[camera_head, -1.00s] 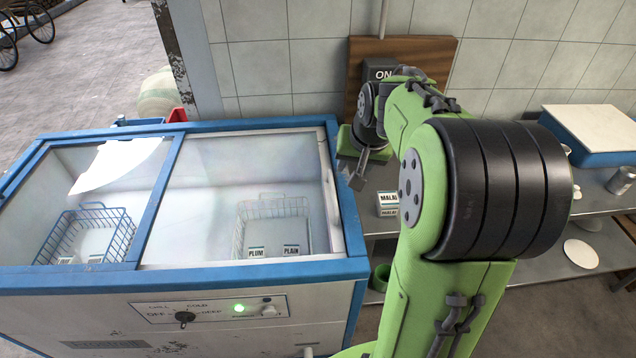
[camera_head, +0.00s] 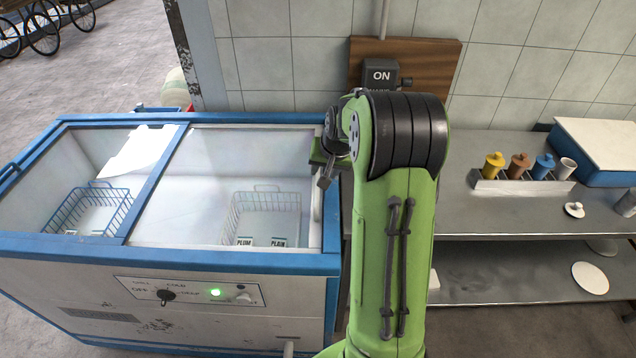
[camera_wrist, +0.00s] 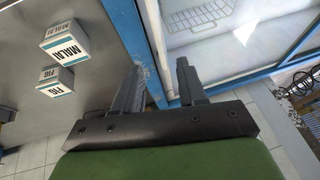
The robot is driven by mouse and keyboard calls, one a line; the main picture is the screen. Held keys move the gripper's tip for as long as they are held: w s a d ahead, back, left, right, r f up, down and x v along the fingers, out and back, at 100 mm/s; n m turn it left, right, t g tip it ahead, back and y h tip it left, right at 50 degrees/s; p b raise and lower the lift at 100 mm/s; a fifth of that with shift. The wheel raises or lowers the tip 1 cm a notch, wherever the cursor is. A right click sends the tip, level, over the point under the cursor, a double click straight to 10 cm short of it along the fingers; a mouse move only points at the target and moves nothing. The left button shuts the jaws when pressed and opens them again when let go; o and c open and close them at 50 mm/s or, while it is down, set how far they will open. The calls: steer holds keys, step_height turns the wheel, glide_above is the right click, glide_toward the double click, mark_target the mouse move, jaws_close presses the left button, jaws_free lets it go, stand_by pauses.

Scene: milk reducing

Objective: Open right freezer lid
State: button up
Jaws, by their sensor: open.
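The freezer (camera_head: 190,258) is a white chest with blue edges on the left. Its right lid (camera_head: 255,160) is a see-through sliding panel and looks shut over the right half. A pale upright strip, perhaps its handle (camera_head: 317,205), runs along the lid's right side. My gripper (camera_head: 325,180) is at the freezer's right rim, partly hidden by my arm. In the wrist view my gripper (camera_wrist: 157,66) is open and empty, its fingers apart over the blue rim (camera_wrist: 170,93). I cannot tell whether they touch it. The right lid also shows there (camera_wrist: 210,55).
Wire baskets (camera_head: 265,215) with labelled packs sit inside the freezer. A steel counter (camera_head: 490,215) to the right holds a rack of coloured bottles (camera_head: 520,183). Milk-type cartons marked MALAI and FIG (camera_wrist: 62,45) stand beside the gripper. A switch box (camera_head: 380,75) hangs behind.

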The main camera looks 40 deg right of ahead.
steer(key=x, duration=0.8)
steer(key=shift+w+f, duration=0.25)
steer(key=shift+f, duration=0.05)
jaws_close()
